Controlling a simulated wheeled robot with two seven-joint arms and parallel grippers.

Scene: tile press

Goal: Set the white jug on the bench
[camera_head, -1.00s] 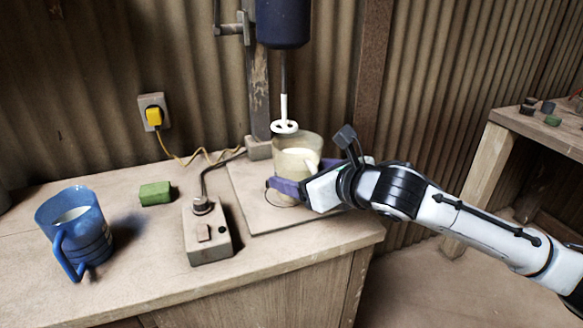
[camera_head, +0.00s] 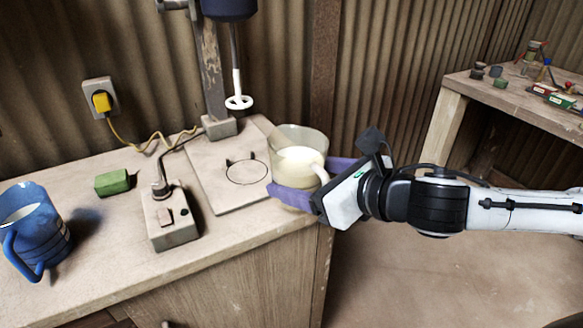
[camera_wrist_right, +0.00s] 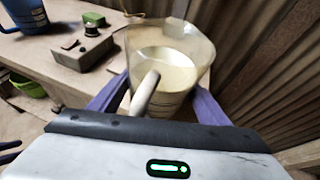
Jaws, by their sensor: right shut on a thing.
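The white jug (camera_head: 302,136) is a see-through, off-white jug with pale liquid inside and a white handle. My right gripper (camera_head: 298,190) is shut on it, with a purple finger on either side. The jug is upright, at the right end of the bench (camera_head: 235,240), beside the mixer's base plate. I cannot tell whether its bottom touches anything. In the right wrist view the jug (camera_wrist_right: 200,50) stands between the purple fingers, its handle towards the wrist.
A mixer with a white stirrer (camera_head: 239,103) hangs over the base plate (camera_head: 222,195), which has a marked ring. A grey switch box (camera_head: 170,220), a green block (camera_head: 112,182) and a blue jug (camera_head: 35,228) stand on the bench. Another table (camera_head: 520,95) is at right.

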